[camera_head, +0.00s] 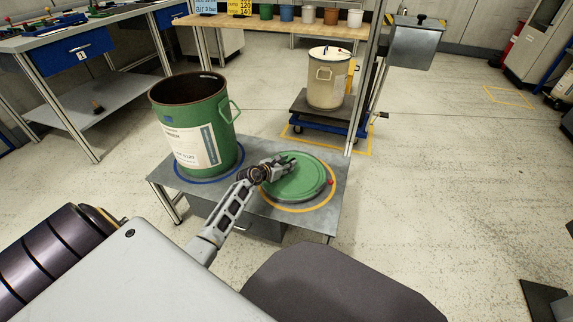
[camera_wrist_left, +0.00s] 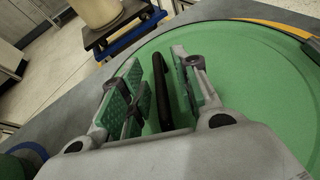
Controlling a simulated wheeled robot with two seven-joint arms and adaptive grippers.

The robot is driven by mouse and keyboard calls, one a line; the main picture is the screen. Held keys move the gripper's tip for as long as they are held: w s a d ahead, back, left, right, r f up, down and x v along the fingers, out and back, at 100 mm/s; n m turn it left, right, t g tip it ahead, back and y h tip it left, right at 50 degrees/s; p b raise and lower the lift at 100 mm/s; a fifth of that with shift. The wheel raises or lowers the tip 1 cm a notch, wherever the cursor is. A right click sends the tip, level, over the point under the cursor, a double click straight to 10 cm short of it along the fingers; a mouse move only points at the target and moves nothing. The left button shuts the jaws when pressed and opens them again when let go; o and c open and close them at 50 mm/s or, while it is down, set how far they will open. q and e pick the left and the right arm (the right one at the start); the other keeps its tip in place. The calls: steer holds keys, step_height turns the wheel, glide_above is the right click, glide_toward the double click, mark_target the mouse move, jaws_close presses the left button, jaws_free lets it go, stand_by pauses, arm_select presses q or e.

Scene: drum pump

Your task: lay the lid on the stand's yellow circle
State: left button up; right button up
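The round green lid (camera_head: 305,180) lies on the grey stand (camera_head: 325,222), inside the yellow circle (camera_head: 282,207), whose band shows around its near side. A small red part (camera_head: 330,182) sits at the lid's right edge. My left gripper (camera_head: 284,162) is over the lid. In the left wrist view the gripper (camera_wrist_left: 161,90) is open, with one finger on each side of the lid's black handle (camera_wrist_left: 162,92) and gaps beside it. The lid's underside is hidden. My right gripper is not in view.
An open green drum (camera_head: 205,125) stands on the blue circle (camera_head: 235,172), left of the lid. A cream drum (camera_head: 327,78) stands on a trolley behind. A metal post (camera_head: 365,75) rises beyond the stand's right side. Open floor (camera_head: 440,170) lies to the right.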

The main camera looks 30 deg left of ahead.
arm_select(q)
steer(key=shift+s+r, duration=0.1)
steer(key=shift+p+v, duration=1)
steer(key=shift+v, duration=0.85)
steer(key=shift+p+v, duration=0.9)
steer(key=shift+v, duration=2.05)
steer(key=shift+p+v, duration=0.55)
steer(key=shift+v, duration=0.25)
steer(key=shift+s+a+r, duration=0.1)
steer(key=shift+s, duration=0.1)
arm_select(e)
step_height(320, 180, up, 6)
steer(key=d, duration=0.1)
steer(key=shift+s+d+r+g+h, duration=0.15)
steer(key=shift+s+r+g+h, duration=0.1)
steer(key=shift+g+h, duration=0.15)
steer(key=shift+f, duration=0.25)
